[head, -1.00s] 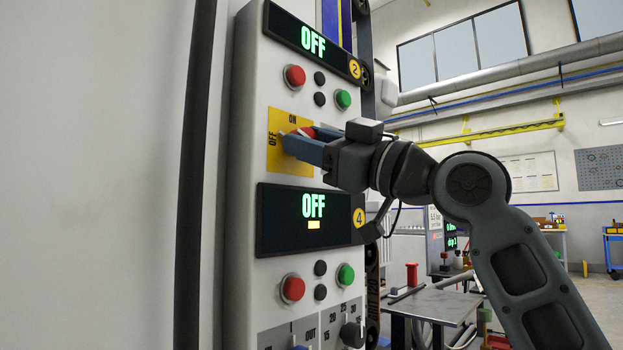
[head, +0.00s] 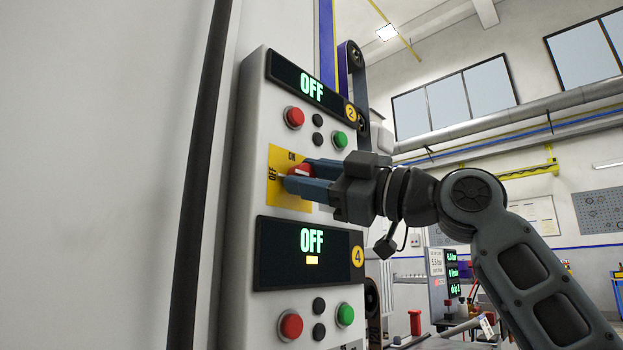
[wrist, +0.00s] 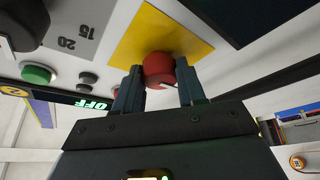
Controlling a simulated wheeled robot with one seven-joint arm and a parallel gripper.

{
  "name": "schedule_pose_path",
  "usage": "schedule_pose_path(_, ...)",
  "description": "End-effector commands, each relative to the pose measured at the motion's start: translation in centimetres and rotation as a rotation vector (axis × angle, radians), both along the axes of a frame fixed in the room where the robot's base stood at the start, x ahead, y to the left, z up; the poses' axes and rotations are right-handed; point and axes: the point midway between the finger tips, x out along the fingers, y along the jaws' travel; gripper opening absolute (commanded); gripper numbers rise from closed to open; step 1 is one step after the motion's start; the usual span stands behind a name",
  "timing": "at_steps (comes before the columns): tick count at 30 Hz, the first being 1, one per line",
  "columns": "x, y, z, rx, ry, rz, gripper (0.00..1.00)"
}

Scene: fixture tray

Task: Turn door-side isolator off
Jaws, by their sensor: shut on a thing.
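The isolator is a red rotary handle (head: 301,169) on a yellow plate (head: 285,201), marked ON at the top and OFF at the left. My gripper (head: 297,174) reaches in from the right, with its two blue-grey fingers on either side of the handle. In the wrist view, the red handle (wrist: 158,66) sits between both fingertips, in front of the yellow plate (wrist: 190,42). My gripper is shut on it. The fingers partly hide the handle, so I cannot tell exactly which mark it points to.
A display reading OFF with label 2 (head: 312,88) is above the plate; another reading OFF with label 4 (head: 305,255) is below. Red buttons (head: 293,117) and green buttons (head: 340,139) lie close by. A dark vertical edge (head: 205,180) runs left of the cabinet.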

Motion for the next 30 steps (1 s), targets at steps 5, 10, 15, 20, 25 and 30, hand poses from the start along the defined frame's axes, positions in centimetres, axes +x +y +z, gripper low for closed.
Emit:
schedule_pose_path(5,0.1,0.0,0.0,-0.001,-0.001,-0.003,0.09)
schedule_pose_path(10,0.0,0.0,0.0,0.0,-0.001,-0.002,0.56)
schedule_pose_path(15,0.0,0.0,0.0,0.0,0.0,-0.001,0.65)
schedule_pose_path(20,0.0,-0.1,0.0,0.0,0.0,-0.001,0.65)
schedule_pose_path(25,-0.4,-1.3,-0.3,0.0,0.001,-0.003,0.65)
schedule_pose_path(30,-1.4,-3.9,-1.2,0.002,0.002,-0.003,0.65)
